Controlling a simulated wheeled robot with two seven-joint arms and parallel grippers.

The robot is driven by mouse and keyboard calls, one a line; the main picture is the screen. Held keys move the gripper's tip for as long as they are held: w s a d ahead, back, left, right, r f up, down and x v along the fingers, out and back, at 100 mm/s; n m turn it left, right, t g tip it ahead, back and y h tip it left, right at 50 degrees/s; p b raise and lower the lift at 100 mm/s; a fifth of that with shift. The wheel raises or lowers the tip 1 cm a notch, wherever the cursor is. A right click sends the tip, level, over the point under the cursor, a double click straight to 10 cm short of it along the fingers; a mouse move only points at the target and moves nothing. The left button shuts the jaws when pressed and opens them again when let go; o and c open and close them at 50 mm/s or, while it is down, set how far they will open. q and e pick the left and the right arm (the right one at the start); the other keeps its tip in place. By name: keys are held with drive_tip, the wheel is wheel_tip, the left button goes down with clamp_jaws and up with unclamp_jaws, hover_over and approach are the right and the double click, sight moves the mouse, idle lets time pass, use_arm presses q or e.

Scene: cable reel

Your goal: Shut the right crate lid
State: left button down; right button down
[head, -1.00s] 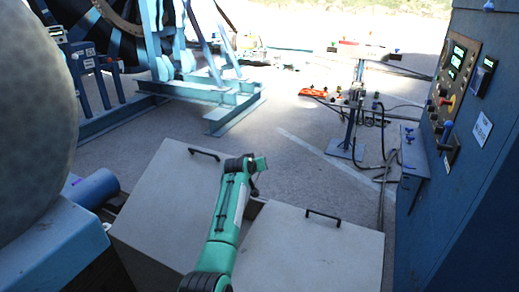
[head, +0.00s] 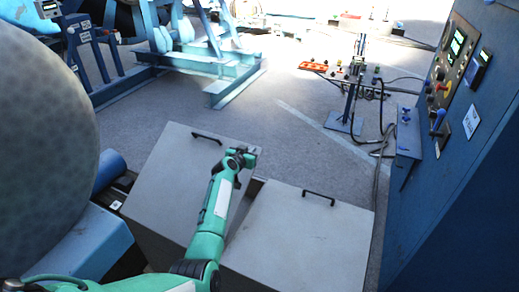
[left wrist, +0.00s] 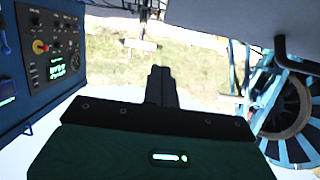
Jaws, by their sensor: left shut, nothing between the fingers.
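The right crate lid (head: 300,235) is a grey panel with a black bar handle (head: 318,196) near its far edge. It appears to lie down over its crate, with no raised edge that I can see. The left crate lid (head: 185,180) is a similar grey panel, and also looks down. My left gripper (head: 250,156) is shut and empty, above the gap between the two crates and beyond the right lid's left corner. Its closed fingers show in the left wrist view (left wrist: 161,86). My arm hides part of both crates. My right gripper is not in view.
A blue control cabinet (head: 450,190) stands on the right. A blue reel frame (head: 225,75) stands at the back left. A stand with cables (head: 352,85) is beyond the crates. A large grey rounded body (head: 45,150) fills the left side.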

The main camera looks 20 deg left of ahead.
sight(259, 150)
use_arm(q)
drive_tip(key=b+x, duration=0.1)
drive_tip(key=x, duration=0.5)
drive_tip(key=shift+w+f+b, duration=0.15)
drive_tip(key=shift+w+b, duration=0.05)
drive_tip(key=shift+b, duration=0.15)
drive_tip(key=shift+w+f+b, duration=0.5)
drive_tip(key=shift+f+b, duration=0.3)
drive_tip(key=shift+w+f+b, duration=0.45)
drive_tip(key=shift+f+b, duration=0.35)
drive_tip(key=shift+f, duration=0.05)
drive_tip(key=shift+f, duration=0.1)
